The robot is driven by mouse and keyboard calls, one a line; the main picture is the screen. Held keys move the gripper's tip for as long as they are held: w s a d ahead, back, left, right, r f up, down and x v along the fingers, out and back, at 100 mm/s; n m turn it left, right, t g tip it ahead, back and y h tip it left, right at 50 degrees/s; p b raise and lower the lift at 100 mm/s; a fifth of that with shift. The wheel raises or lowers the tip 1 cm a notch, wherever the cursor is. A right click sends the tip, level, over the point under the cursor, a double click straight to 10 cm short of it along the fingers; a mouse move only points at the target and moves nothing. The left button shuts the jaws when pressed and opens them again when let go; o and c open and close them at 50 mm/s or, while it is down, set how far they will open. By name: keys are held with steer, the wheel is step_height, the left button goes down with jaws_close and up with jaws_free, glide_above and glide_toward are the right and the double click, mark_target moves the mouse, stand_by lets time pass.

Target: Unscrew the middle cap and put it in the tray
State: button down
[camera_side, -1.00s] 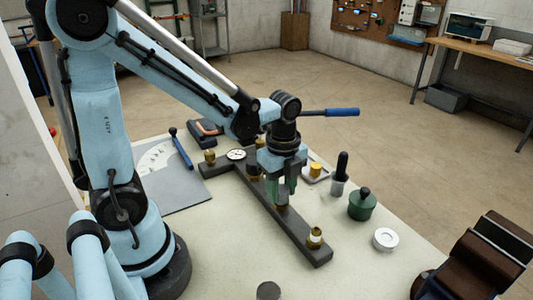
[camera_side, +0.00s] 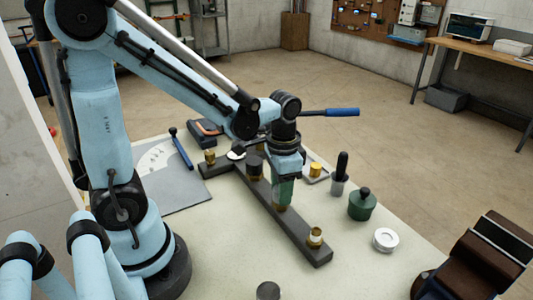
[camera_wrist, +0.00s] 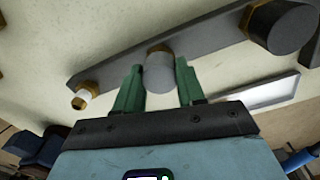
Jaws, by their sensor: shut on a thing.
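The dark bar (camera_side: 302,226) lies on the table with several brass fittings along it. My gripper (camera_side: 282,200) points straight down over its middle fitting, hiding most of the cap there. In the wrist view my green fingers (camera_wrist: 159,88) sit on either side of the grey middle cap (camera_wrist: 159,75), shut on it. A brass collar (camera_wrist: 160,48) shows between cap and bar, and the cap appears still seated. A shallow pale tray (camera_wrist: 262,92) lies beside the bar in the wrist view.
A dark cap (camera_side: 254,165) stands on the bar's farther fitting; a brass fitting (camera_side: 315,236) stands at the near end. To the right are a yellow cylinder (camera_side: 316,169), a dark-handled tool (camera_side: 340,175), a green pot (camera_side: 362,204) and a white ring (camera_side: 386,239). The front table is mostly clear.

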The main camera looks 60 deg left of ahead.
steer(key=n, duration=0.3)
steer(key=shift+n, duration=0.4)
steer(key=c, duration=0.8)
jaws_free()
steer(key=shift+c, duration=0.2)
